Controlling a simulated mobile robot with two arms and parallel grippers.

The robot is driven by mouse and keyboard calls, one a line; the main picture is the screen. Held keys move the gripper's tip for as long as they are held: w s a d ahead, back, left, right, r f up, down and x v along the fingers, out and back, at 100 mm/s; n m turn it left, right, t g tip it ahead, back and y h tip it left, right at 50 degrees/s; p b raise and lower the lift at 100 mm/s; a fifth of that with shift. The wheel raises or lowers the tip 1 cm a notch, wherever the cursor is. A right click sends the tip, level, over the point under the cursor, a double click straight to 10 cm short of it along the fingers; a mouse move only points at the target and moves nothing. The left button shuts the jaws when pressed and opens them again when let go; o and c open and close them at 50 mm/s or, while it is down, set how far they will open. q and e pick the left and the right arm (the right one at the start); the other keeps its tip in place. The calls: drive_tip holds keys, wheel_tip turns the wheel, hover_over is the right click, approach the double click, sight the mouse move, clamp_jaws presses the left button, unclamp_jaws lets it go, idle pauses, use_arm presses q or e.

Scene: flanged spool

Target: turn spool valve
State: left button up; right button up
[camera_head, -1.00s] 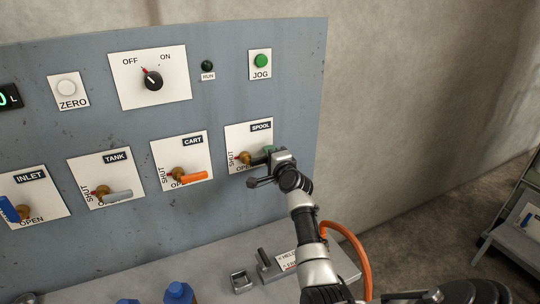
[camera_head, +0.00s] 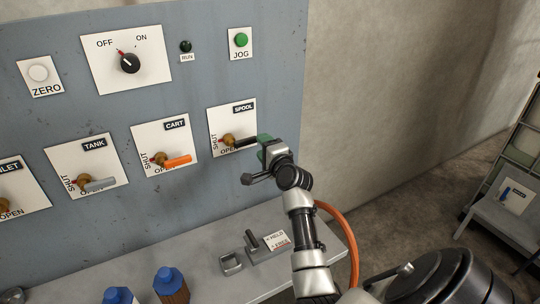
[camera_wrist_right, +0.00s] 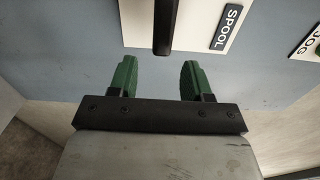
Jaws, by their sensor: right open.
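The spool valve has a brass body (camera_head: 228,140) and a black lever (camera_head: 245,142) on a white plate marked SPOOL. The lever points right, nearly level, with SHUT printed at the left and OPEN below. My right gripper (camera_head: 263,141) is just right of the lever's end. In the right wrist view, its two green fingers (camera_wrist_right: 158,78) stand apart with nothing between them. The black lever (camera_wrist_right: 165,25) ends just beyond the fingertips, roughly in line with the gap. My left gripper is not in view.
The cart valve (camera_head: 178,161) with its orange lever and the tank valve (camera_head: 98,185) with its grey lever are to the left. Above are the OFF/ON knob (camera_head: 130,63) and green JOG button (camera_head: 241,40). A shelf (camera_head: 225,245) with blue-capped bottles (camera_head: 170,282) lies below.

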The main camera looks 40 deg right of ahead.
drive_tip(key=shift+v, duration=2.1)
